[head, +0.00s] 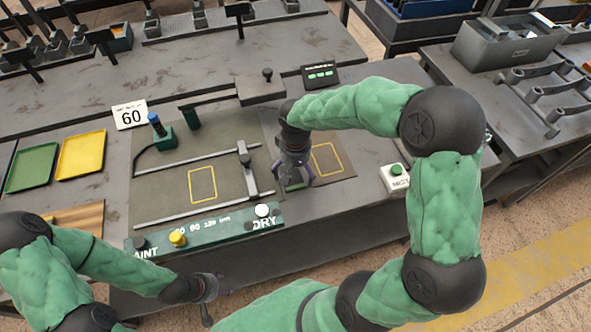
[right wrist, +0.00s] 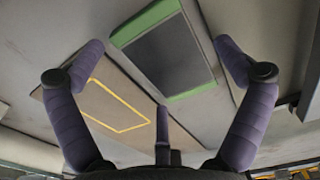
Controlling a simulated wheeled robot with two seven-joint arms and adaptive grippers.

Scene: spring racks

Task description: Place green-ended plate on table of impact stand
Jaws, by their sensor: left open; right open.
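The green-ended plate shows in the right wrist view (right wrist: 165,58) as a dark grey rectangle with a green strip at each end. It lies flat beside a brown mat with a yellow outline (right wrist: 110,105). My right gripper (head: 297,178) is open, with its fingers spread on either side of the plate in the wrist view; contact cannot be told. In the head view the gripper mostly hides the plate, and only a green edge (head: 294,187) shows. My left gripper (head: 212,288) is open and empty near the front edge. I cannot tell which fixture is the impact stand.
A mat with rails and a yellow rectangle (head: 202,185) lies left of my right gripper. A grey block with a knob (head: 262,90) and a small display (head: 320,76) stand behind. Green (head: 32,168) and yellow (head: 81,157) trays are at left. A white button box (head: 395,177) is at right.

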